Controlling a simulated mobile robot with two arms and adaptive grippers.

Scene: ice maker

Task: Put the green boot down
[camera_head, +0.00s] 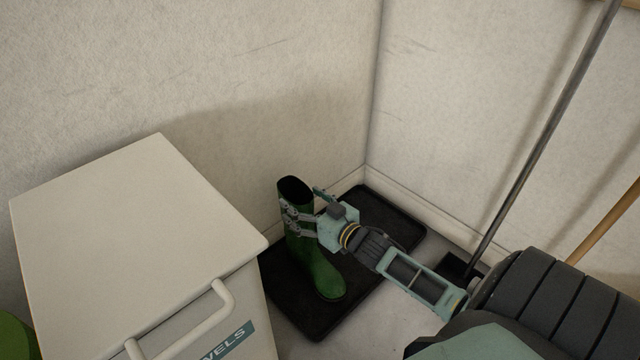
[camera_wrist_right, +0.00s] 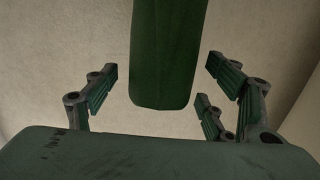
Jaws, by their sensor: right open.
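The green boot (camera_head: 315,265) stands upright on a black tray (camera_head: 395,218) in the corner, its toe pointing toward the front. My right gripper (camera_head: 291,218) is at the boot's shaft, its fingers around the upper part. In the right wrist view the green shaft (camera_wrist_right: 167,55) hangs between the spread fingers of my right gripper (camera_wrist_right: 165,88), with gaps on both sides. The gripper is open. The boot's far side is hidden. My left gripper is not in view.
A pale cabinet (camera_head: 130,220) with a bar handle (camera_head: 185,330) stands close on the left of the boot. Walls meet behind the tray. A dark pole (camera_head: 545,125) and a wooden handle (camera_head: 605,222) lean at the right. The tray's right part is bare.

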